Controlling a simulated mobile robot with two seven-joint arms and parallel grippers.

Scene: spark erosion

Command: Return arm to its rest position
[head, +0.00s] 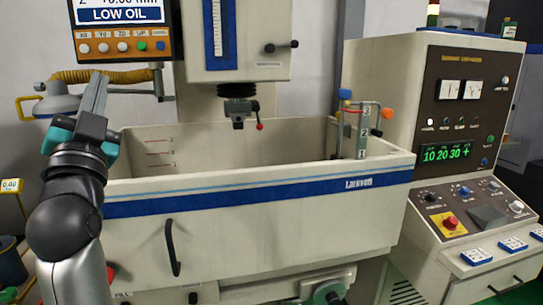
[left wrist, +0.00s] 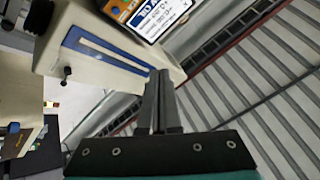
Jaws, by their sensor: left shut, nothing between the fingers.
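My left gripper (head: 97,88) is raised at the left of the head view, with its grey fingers pointing up. It stands in front of the tank's left end, below the display panel (head: 122,30) that reads LOW OIL. In the left wrist view the fingers (left wrist: 160,75) are together with nothing between them. My left arm reaches up from the bottom left corner. My right gripper does not show in the head view.
The machine's work tank (head: 290,190) with a black handle fills the middle. The machine head (head: 235,40) hangs above it. A control cabinet (head: 460,130) stands at the right. A yellow hose (head: 100,76) runs behind my left gripper.

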